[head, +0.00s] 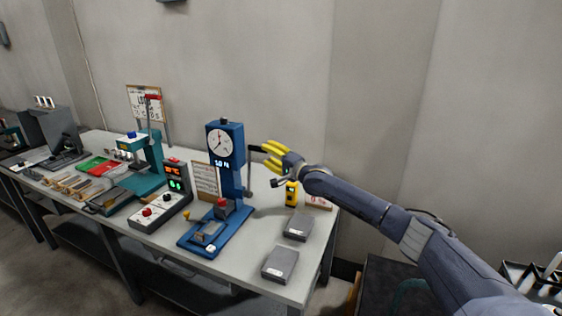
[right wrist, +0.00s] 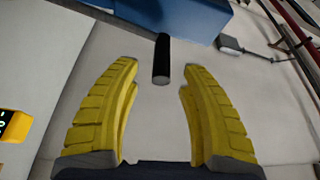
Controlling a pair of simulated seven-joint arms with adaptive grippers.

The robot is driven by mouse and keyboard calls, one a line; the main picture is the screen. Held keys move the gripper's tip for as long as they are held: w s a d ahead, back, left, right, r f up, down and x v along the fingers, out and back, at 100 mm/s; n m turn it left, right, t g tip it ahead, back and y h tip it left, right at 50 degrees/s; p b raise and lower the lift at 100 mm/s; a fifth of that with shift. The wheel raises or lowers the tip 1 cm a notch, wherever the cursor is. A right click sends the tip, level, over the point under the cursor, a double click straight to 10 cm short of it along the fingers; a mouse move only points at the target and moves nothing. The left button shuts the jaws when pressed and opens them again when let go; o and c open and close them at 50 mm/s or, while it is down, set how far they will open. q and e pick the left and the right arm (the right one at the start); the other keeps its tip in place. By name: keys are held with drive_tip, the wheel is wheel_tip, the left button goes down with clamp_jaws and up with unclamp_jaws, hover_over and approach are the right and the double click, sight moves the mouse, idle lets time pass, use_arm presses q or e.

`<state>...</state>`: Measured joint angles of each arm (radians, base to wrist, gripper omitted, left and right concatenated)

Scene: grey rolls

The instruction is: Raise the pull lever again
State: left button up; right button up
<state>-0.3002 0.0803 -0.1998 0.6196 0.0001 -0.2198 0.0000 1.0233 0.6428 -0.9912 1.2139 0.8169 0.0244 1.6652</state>
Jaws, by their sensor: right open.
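A blue press with a round dial (head: 225,142) stands near the middle of the table, and its blue body also shows in the right wrist view (right wrist: 185,15). A black cylindrical handle, which looks like the pull lever's grip (head: 256,148), sticks out to its right. In the right wrist view the handle (right wrist: 162,60) points toward me, just beyond and between the fingertips. My right gripper (head: 270,155) has yellow fingers, is open and empty, and is close to the handle without visible contact. My left gripper is not in view.
Two grey blocks (head: 298,226) (head: 280,264) lie at the table's front right. A yellow device (head: 292,194) stands below my right wrist. A wall rises behind.

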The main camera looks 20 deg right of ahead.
drive_tip(key=v, duration=0.6)
drive_tip(key=shift+s+d, duration=0.2)
drive_tip(key=shift+s, duration=0.15)
